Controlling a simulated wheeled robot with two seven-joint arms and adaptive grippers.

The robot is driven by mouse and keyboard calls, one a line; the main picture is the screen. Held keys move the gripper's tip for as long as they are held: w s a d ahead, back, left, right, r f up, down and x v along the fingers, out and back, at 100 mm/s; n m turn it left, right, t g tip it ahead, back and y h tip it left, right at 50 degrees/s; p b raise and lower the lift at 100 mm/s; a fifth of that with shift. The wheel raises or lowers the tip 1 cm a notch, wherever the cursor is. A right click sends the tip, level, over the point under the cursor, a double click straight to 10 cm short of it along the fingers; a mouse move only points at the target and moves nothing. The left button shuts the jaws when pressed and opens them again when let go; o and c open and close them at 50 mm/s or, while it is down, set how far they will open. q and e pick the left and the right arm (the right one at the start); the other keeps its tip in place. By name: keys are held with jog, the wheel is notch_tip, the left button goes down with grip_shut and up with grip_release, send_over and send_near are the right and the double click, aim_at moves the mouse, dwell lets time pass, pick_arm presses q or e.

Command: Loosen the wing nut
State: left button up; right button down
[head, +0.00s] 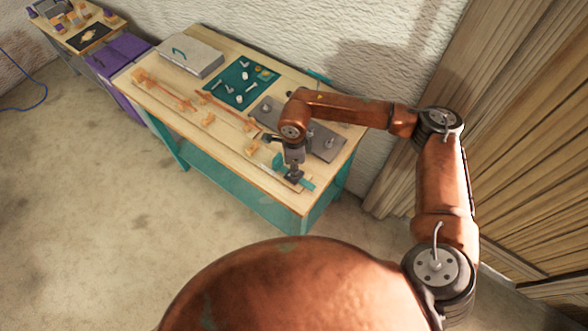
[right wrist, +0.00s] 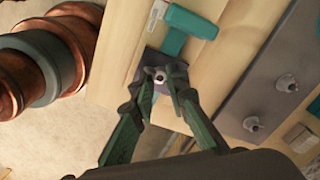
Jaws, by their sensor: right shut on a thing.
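In the right wrist view the wing nut (right wrist: 158,75) shows as a small pale metal piece on a dark square plate (right wrist: 150,60). My right gripper (right wrist: 166,86) is shut on it, with a fingertip on either side; the fingers hide part of its wings. A teal T-shaped piece (right wrist: 190,22) lies close by and also shows in the head view (head: 307,185). In the head view my right gripper (head: 294,176) points down at the near right end of the workbench (head: 215,143) and covers the nut. My left gripper is not in view.
A grey plate (right wrist: 262,80) with metal studs lies beside the gripper. Wooden laths (head: 165,92) with blocks run along the bench. Behind them are a teal mat (head: 240,84) with small parts and a grey case (head: 190,57). A wooden slatted wall (head: 520,130) stands at right.

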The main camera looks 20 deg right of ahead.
dwell(0.7)
jog(key=c, duration=1.9)
grip_release()
notch_tip(320, 180, up, 12)
jog(key=shift+r, duration=0.1)
